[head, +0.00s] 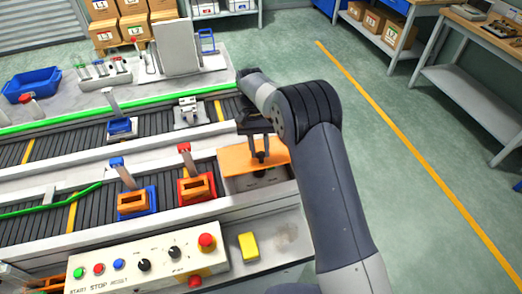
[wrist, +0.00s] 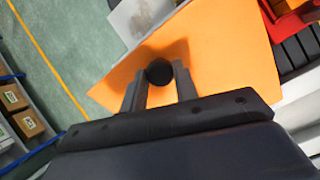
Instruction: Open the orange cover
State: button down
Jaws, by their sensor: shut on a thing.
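The orange cover (head: 240,160) is a flat plate at the right end of the front conveyor in the head view. It looks tilted, with its back edge raised above a pale box. In the wrist view the orange cover (wrist: 230,60) fills the upper middle. A round black knob (wrist: 159,72) stands on it. My gripper (head: 260,155) is over the cover in the head view. In the wrist view my gripper (wrist: 160,80) has its two fingers on either side of the knob, shut on it. The inside of the box is mostly hidden.
A red fixture (head: 196,185) and a blue fixture (head: 137,200) with orange blocks stand on the conveyor left of the cover. A control panel (head: 140,262) and a yellow block (head: 249,246) are in front.

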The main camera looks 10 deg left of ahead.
jog(key=shift+w+a+r+g, duration=0.25)
jog(key=shift+w+r+g, duration=0.15)
jog(key=shift+w+r, duration=0.15)
jog(key=shift+r+h, duration=0.15)
jog(key=shift+h, duration=0.15)
jog(key=c, duration=1.1)
grip_release()
